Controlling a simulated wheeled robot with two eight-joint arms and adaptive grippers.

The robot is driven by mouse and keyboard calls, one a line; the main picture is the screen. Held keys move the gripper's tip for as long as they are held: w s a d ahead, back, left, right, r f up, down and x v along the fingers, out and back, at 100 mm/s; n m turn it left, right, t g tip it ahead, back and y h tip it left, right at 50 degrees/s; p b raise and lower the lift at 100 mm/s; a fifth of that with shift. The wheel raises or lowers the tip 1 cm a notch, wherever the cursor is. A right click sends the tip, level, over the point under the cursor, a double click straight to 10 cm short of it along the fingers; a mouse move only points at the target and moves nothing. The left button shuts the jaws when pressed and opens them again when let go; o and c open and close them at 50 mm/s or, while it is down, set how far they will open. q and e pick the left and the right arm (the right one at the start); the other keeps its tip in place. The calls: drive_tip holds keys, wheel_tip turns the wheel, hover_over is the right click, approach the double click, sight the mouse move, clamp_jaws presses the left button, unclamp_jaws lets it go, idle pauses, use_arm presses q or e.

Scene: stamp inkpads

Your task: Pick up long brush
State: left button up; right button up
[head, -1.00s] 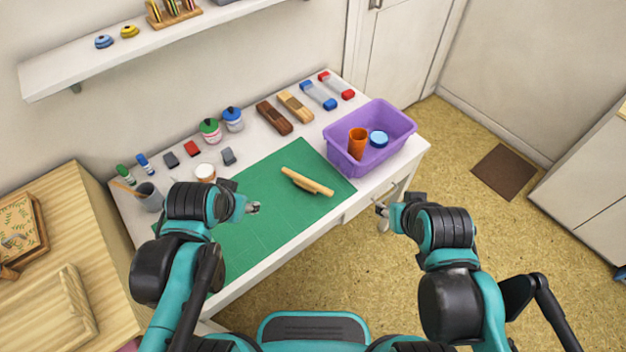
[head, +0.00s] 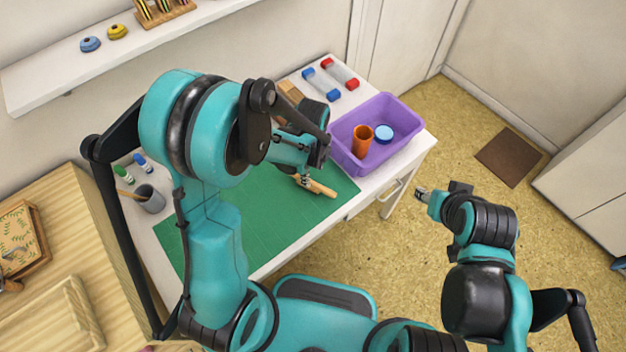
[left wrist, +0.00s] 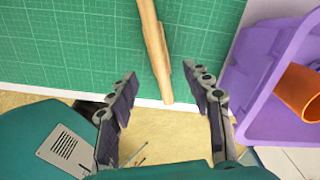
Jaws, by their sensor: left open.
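The long brush appears to be the long pale wooden piece (head: 320,188) lying on the green cutting mat (head: 255,225) near its right edge. The left wrist view shows its wooden length (left wrist: 153,40), with one end toward the mat's edge. My left gripper (head: 303,178) is over the brush and partly covers it. In the left wrist view its open fingers (left wrist: 161,76) appear on either side of the brush's near end. Contact cannot be told. My right gripper (head: 422,192) is off the desk's right side, too small to read.
A purple bin (head: 358,165) with an orange cup (head: 362,140) and a blue-lidded jar (head: 384,133) stands close right of the mat. A grey cup (head: 149,199) stands at left. My left arm hides much of the desk's back.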

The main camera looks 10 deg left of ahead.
sight(315, 188)
use_arm(q)
drive_tip(key=f+b, duration=0.1)
drive_tip(key=f, duration=0.3)
drive_tip(key=f+b, duration=0.1)
drive_tip(key=f, duration=0.1)
drive_tip(key=shift+a+f+b, duration=0.35)
drive_tip(key=shift+r, duration=0.1)
drive_tip(key=shift+c, duration=0.6)
clamp_jaws()
